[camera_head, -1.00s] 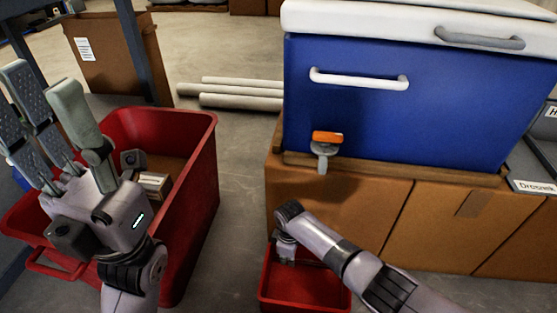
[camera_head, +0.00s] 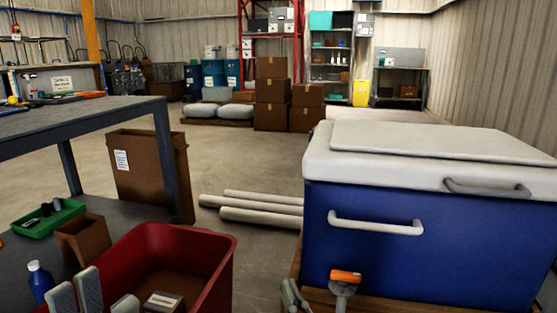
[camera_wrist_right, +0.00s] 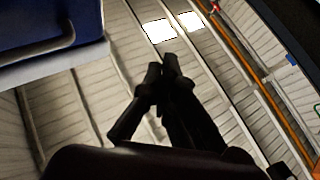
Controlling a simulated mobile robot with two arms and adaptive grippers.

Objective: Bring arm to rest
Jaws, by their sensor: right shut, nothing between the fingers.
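My left gripper (camera_head: 98,292) shows only its grey padded fingertips at the bottom left of the head view. They are spread apart in front of the red bin, with nothing seen between them. The rest of both arms is out of the head view.
A blue cooler (camera_head: 420,245) with a white lid stands at the right; its tap (camera_head: 342,287) sticks out at the front. A red bin (camera_head: 225,285) holds a small box. A grey table (camera_head: 90,118) is at the left. White pipes (camera_head: 255,207) lie on open floor.

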